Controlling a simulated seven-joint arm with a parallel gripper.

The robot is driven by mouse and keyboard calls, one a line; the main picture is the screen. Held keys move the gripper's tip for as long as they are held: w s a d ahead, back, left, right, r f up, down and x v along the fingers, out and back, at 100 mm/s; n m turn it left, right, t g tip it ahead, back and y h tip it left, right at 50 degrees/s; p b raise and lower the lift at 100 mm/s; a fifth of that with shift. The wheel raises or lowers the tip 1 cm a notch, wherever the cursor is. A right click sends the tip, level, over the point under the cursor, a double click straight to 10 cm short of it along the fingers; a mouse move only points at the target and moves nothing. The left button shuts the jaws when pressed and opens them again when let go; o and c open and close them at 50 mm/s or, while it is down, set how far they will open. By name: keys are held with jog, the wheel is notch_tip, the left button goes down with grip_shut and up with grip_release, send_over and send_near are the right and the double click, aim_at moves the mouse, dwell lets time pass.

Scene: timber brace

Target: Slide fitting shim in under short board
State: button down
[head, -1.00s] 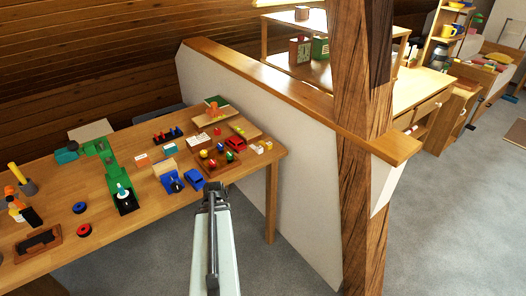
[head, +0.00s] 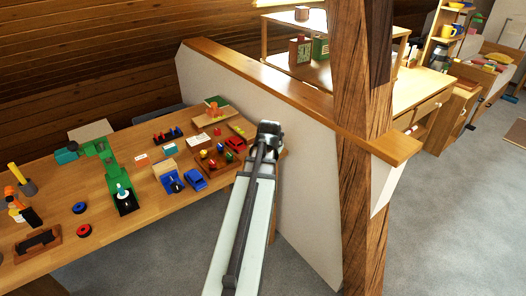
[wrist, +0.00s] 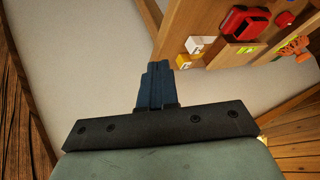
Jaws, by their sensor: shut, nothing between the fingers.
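My gripper (head: 268,127) is at the right end of the workbench in the head view. In the wrist view its dark blue fingers (wrist: 156,75) are together with nothing between them, pointing toward the bench edge and the pale wall. Two small blocks, one white (wrist: 195,44) and one yellow (wrist: 183,62), lie at the bench edge just beyond and right of the fingertips, apart from them. My arm covers their spot in the head view. A short tan board-like piece (head: 164,167) is on the bench by blue tools. I cannot tell which piece is the fitting shim.
The workbench (head: 140,222) holds a green machine (head: 121,200), a red toy car (head: 236,143), a blue toy car (head: 194,179) and a tray of coloured pieces. A low white wall (head: 310,180) with a wooden cap and a timber post (head: 358,120) stand to the right.

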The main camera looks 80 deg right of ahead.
jog(key=d+f+m, duration=0.1)
jog(key=d+f, duration=0.1)
jog(key=d, duration=0.1)
jog(key=w+d+f+m, duration=0.1)
jog(key=d+f, duration=0.2)
jog(key=w+d+f+m, duration=0.1)
jog(key=d+f, duration=0.1)
jog(key=shift+w+d+f+h, duration=0.15)
jog(key=shift+w+d+h, duration=0.05)
jog(key=shift+d+h, duration=0.2)
jog(key=shift+w+d, duration=0.55)
jog(key=shift+w, duration=0.1)
jog(key=w+d, duration=0.3)
jog(key=shift+w+d, duration=0.15)
jog(key=shift+d, duration=0.1)
